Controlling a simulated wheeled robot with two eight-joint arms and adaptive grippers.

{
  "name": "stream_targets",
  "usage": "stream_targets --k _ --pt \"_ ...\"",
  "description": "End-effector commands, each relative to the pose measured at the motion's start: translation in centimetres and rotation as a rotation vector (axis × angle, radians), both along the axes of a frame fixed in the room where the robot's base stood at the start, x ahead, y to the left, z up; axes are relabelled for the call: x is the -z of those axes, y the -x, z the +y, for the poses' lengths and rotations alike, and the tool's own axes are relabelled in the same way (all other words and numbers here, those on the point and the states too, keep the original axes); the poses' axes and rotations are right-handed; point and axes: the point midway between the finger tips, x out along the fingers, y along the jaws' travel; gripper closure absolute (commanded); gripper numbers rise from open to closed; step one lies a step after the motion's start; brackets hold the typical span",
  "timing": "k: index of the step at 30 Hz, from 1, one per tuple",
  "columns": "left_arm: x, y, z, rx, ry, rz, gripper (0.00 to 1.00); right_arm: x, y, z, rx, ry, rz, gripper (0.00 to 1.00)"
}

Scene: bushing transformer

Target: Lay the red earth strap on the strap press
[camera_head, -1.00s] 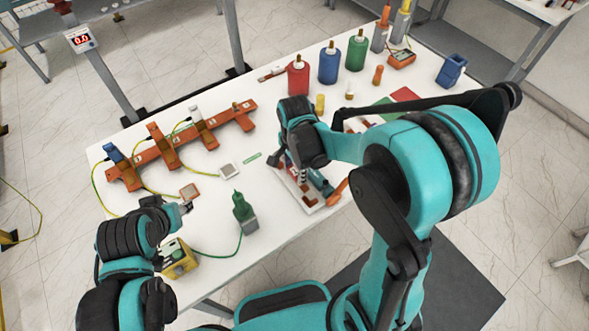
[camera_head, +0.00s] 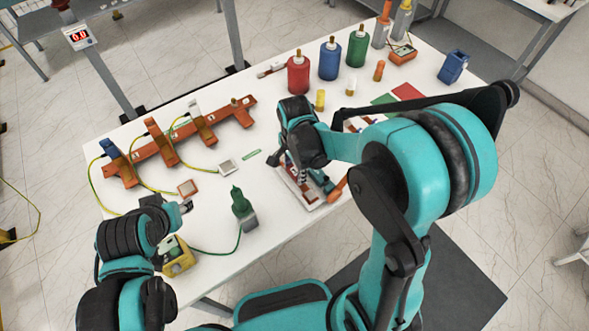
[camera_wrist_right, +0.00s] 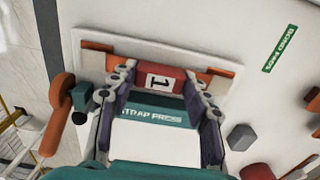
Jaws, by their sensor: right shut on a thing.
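The red earth strap (camera_wrist_right: 173,80) has a white label with a "1" and copper-coloured ends. My right gripper (camera_wrist_right: 160,88) is shut on its red middle, one finger on each side. The strap lies across the white base of the strap press (camera_wrist_right: 152,118), beside its teal block; whether it touches the base I cannot tell. In the head view the press (camera_head: 312,202) is partly hidden under my right gripper (camera_head: 293,170), and the strap is mostly hidden there. My left gripper (camera_head: 185,207) is over the table's near left, apart from the strap; its opening is too small to judge.
The press's orange lever (camera_wrist_right: 57,115) sticks out at its side. A green bottle-like tool (camera_head: 243,210) stands left of the press. An orange rail (camera_head: 180,147) with clamps and cables lies at the back left. Red (camera_head: 298,75), blue (camera_head: 329,62) and green (camera_head: 357,50) bottles stand behind.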

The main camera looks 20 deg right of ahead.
Motion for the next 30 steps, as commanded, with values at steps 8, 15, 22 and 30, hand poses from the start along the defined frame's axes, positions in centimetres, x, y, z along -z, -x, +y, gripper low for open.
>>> stream_targets --k 8,15,22,30 --pt "0.0 0.0 0.0 0.0 0.0 0.0 0.6 0.0 0.0 0.0 0.0 0.0 0.0 0.84" --pt "0.21 0.0 0.0 0.0 0.0 0.0 0.6 0.21 0.0 0.0 0.0 0.0 0.0 0.84" --pt "0.37 0.0 0.0 0.0 0.0 0.0 0.6 0.37 0.0 0.0 0.0 0.0 0.0 0.39" --pt "0.36 0.0 0.0 0.0 0.0 0.0 0.6 0.36 0.0 0.0 0.0 0.0 0.0 0.28"
